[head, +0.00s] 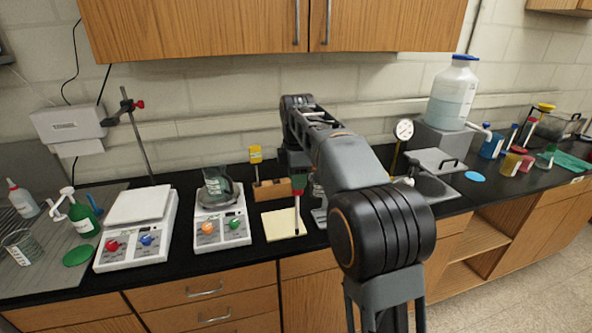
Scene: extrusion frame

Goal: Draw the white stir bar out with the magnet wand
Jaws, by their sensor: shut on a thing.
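My gripper (298,180) is shut on the magnet wand (297,210), which hangs upright below it. The wand has a red band near the grip and a thin pale shaft. Its lower end is over or on a pale yellow pad (279,230) at the bench front; I cannot tell whether it touches. A glass vessel (216,187) with greyish-green contents stands left of the wand on a white stirrer (223,230) with orange and green knobs. I cannot make out the white stir bar; it may be hidden in the vessel or too small to see.
A second white plate unit (137,232) stands further left, beside a clamp stand (142,140). A wooden block (270,190) with a yellow-topped item is behind the pad. Wooden cabinets (270,25) hang above.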

